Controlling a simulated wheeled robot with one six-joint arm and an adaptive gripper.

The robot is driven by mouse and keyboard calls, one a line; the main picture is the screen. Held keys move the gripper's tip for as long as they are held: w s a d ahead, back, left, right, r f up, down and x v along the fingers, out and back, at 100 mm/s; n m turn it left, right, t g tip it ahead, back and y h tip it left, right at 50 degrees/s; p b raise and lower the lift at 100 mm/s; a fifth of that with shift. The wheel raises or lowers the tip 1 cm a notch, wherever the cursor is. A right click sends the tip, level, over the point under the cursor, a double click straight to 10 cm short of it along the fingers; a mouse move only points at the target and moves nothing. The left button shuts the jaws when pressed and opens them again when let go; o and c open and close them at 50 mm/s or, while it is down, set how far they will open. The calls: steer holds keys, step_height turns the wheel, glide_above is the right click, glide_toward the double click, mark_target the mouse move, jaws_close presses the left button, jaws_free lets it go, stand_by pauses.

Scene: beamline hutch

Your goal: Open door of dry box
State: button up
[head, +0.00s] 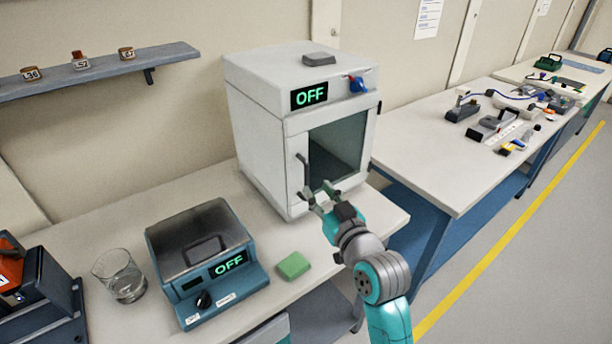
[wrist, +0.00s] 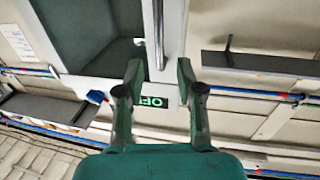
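The dry box (head: 262,150) is a white cabinet on the bench, with a green "OFF" display (head: 309,95). Its door, with a dark glass window (head: 340,148), looks shut. An upright bar handle (head: 302,172) is on the door's left side. My gripper (head: 318,190) is in front of the door's lower part, just right of the handle's lower end in the head view. Its fingers are apart and empty. In the wrist view the open fingers (wrist: 160,72) point toward the door, and the handle (wrist: 160,35) shows beyond the gap between them. Contact is not visible.
A blue device with a clear lid (head: 200,250), a glass beaker (head: 120,277) and a green block (head: 293,265) are on the bench left of my arm. A wall shelf (head: 100,68) holds small labelled jars. Another bench (head: 420,150) with tools stands at right.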

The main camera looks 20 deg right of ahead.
mark_target(307, 177)
steer(key=w, duration=0.7)
steer(key=shift+w+a, duration=0.1)
steer(key=shift+a, duration=0.3)
jaws_close()
